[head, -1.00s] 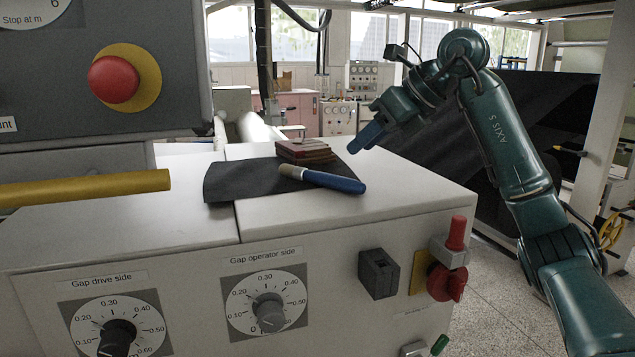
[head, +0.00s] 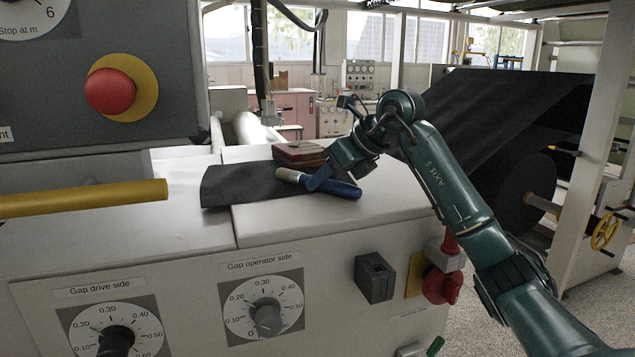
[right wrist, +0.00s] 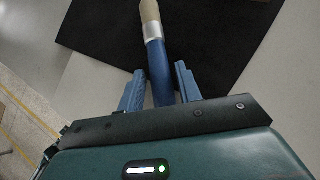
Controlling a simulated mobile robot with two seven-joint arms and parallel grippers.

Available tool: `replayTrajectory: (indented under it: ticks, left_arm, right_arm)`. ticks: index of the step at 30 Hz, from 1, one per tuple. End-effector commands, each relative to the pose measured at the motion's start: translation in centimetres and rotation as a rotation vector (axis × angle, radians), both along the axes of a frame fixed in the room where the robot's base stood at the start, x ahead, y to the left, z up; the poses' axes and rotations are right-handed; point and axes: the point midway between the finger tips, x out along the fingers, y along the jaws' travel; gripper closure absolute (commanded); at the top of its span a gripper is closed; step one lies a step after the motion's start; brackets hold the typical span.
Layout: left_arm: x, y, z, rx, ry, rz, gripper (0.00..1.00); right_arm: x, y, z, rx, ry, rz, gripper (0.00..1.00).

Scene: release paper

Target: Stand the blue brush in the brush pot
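The blue brush (head: 343,189) lies on the white machine top, partly over a dark sheet, its pale bristle end to the left. In the right wrist view its blue handle (right wrist: 157,68) runs between the two fingers, with its silver ferrule and bristles beyond them. My right gripper (head: 319,181) is down at the brush, fingers either side of the handle. In the right wrist view the gripper (right wrist: 160,70) looks open, with narrow gaps beside the handle. I cannot make out a brush pot in any view. My left gripper is not in view.
A stack of reddish-brown pieces (head: 298,154) stands just behind the brush. The dark sheet (head: 235,186) lies flat. A yellow bar (head: 85,197) and a panel with a red button (head: 110,91) are at left. The right front of the top is clear.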

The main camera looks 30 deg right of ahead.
Motion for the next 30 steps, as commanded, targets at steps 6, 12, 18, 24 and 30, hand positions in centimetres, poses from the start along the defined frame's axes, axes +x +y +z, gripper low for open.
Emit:
replayTrajectory:
  ticks: [6,12,18,24,30]
  left_arm:
    - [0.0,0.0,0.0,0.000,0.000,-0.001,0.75]
    - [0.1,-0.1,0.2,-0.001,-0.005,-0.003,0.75]
    - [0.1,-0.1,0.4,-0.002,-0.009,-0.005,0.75]
    - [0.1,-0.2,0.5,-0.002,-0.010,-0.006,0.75]
    - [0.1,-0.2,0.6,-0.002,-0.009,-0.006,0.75]
  right_arm:
    - [0.0,0.0,0.0,0.000,0.000,0.000,0.77]
    - [0.0,0.0,0.1,-0.001,0.000,0.001,0.93]
    - [0.0,0.0,0.1,0.000,-0.001,0.001,1.00]
    - [0.0,0.0,0.5,0.000,-0.002,0.001,1.00]
    - [0.0,0.0,2.7,0.000,-0.007,0.000,1.00]
